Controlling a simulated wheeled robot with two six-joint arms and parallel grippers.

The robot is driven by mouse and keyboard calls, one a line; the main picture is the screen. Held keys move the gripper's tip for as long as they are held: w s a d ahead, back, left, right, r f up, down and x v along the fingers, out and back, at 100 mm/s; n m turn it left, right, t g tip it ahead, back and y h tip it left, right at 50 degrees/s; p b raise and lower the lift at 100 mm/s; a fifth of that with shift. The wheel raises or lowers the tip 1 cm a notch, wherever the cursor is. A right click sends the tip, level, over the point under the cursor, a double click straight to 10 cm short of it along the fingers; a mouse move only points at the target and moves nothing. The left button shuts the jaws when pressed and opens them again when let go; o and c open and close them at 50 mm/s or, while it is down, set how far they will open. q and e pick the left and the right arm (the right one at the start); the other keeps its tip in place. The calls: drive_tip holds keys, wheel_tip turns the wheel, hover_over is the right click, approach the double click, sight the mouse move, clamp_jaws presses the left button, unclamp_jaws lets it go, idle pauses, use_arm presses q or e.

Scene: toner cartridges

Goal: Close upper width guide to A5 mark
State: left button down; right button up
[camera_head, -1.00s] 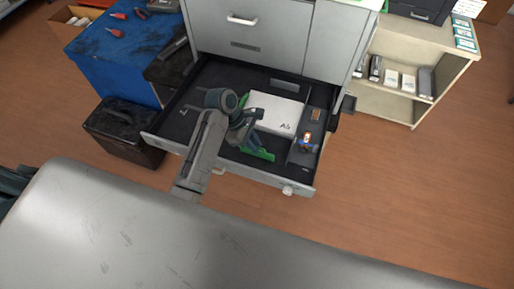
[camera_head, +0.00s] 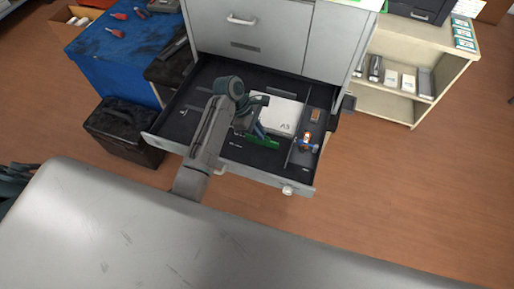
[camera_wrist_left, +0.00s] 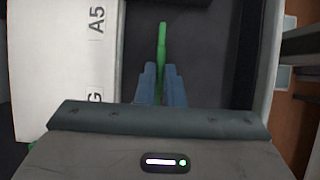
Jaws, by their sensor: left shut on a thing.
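A white paper stack marked A5 (camera_head: 283,114) lies in the open drawer (camera_head: 195,100). The green width guide (camera_head: 264,142) stands on the near side of the stack. My left gripper (camera_head: 257,131) reaches down into the drawer and is shut on the guide. In the left wrist view the two blue-grey fingers (camera_wrist_left: 161,85) hold the thin upright green guide (camera_wrist_left: 162,42). A dark strip of drawer floor separates the guide from the edge of the paper (camera_wrist_left: 60,70). My wrist hides part of the stack's left side in the head view. My right gripper is not in view.
A narrow side compartment of the drawer holds small items, among them an orange and blue one (camera_head: 306,142). The drawer's front wall with a white knob (camera_head: 288,190) is near the guide. A grey cabinet (camera_head: 250,30) rises behind. A black case (camera_head: 122,130) stands at left.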

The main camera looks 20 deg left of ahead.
use_arm(q)
drive_tip(key=shift+w, duration=1.85)
drive_tip(key=c, duration=1.7)
unclamp_jaws()
wheel_tip(320, 180, up, 7)
drive_tip(key=p, duration=0.7)
